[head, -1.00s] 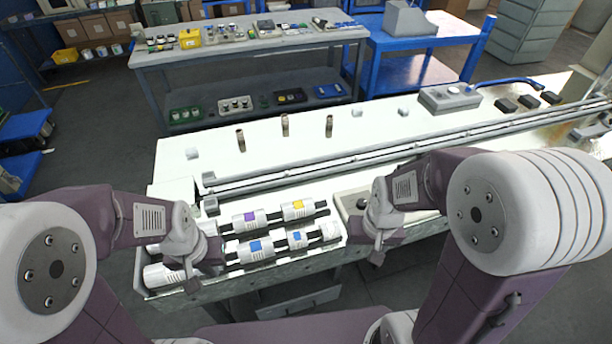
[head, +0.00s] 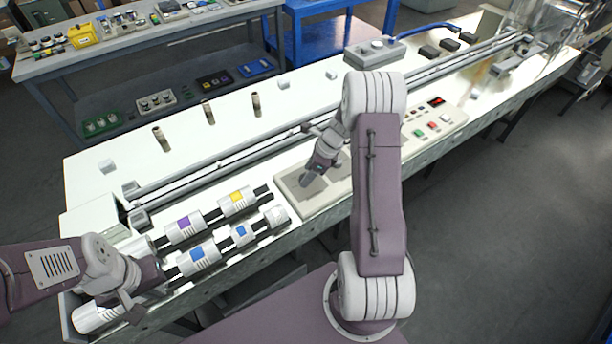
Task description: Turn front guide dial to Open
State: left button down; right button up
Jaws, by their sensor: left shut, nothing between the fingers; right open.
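A long beige control panel (head: 437,123) lies along the front edge of the white machine bed, with red and green buttons and a small red display at its right part. My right gripper (head: 307,182) hangs over the left part of this panel, pointing down, open. The front guide dial cannot be picked out; the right gripper and forearm hide part of the panel. I cannot tell whether the fingers touch anything. My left gripper (head: 131,306) is shut and empty at the bed's front left, beside the rollers.
White rollers with purple (head: 185,228), yellow (head: 238,201) and blue (head: 198,257) labels sit in the front left of the bed. Long rails (head: 250,150) run behind them. A grey box with knobs (head: 375,53) stands at the back. Brown cylinders (head: 207,110) stand on the clear white surface.

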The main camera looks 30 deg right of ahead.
jog(key=shift+x, duration=0.75)
jog(key=shift+f, duration=0.15)
jog(key=shift+a, duration=0.1)
grip_shut()
